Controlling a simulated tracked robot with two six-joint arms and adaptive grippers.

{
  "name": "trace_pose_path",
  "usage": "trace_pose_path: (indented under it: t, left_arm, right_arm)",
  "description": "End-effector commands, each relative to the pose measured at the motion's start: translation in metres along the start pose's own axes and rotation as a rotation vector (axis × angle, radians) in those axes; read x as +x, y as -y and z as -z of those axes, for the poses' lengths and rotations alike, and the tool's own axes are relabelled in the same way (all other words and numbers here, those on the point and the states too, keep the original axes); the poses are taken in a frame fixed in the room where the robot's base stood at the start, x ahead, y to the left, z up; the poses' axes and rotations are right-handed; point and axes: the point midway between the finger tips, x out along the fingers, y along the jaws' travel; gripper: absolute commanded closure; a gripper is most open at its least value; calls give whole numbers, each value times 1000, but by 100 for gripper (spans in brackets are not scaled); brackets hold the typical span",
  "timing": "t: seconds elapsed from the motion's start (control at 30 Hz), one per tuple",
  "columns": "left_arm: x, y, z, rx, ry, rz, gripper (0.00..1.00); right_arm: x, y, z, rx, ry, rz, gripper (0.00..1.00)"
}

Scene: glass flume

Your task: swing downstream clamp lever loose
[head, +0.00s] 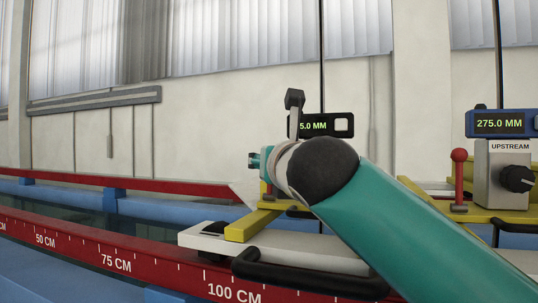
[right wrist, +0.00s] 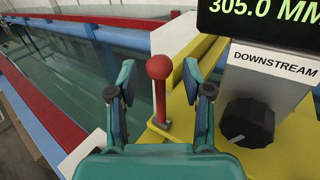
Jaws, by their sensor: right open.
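In the right wrist view the downstream clamp lever (right wrist: 160,105) is a red post with a round red knob, standing upright on a yellow carriage (right wrist: 180,95). My right gripper (right wrist: 161,88) is open, with one finger on each side of the lever and a visible gap to both. The grey DOWNSTREAM gauge block (right wrist: 262,85) with a black knob stands just right of the lever, its display reading 305.0 MM. In the head view my right arm hides the lever and most of this gauge; only part of its display (head: 318,125) shows. My left gripper is not in view.
In the head view the UPSTREAM gauge (head: 503,160), reading 275.0 MM, stands at the right with its own red lever (head: 459,178). A red scale rail (head: 130,262) runs along the flume's front. The water channel lies open to the left.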

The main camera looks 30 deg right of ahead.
Motion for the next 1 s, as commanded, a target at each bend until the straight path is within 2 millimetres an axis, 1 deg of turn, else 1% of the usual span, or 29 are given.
trace_pose_path:
  t: [0.1,0.37,0.4,0.47,0.6,0.67,0.7,1.0]
  left_arm:
    - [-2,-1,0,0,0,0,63]
    - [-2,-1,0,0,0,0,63]
    - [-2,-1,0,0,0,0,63]
    - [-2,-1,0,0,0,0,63]
    - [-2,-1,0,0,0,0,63]
    - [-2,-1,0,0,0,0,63]
    - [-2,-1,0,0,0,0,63]
    - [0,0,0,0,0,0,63]
  right_arm:
    - [6,0,0,0,-1,-1,50]
    - [7,-1,0,1,0,-1,50]
    - [7,-1,0,1,0,-2,53]
    - [6,-1,0,1,0,-2,63]
    - [6,-1,0,1,0,-2,87]
    - [6,-1,0,1,0,-2,97]
    - [6,-1,0,1,0,-2,100]
    - [6,-1,2,-2,4,-2,100]
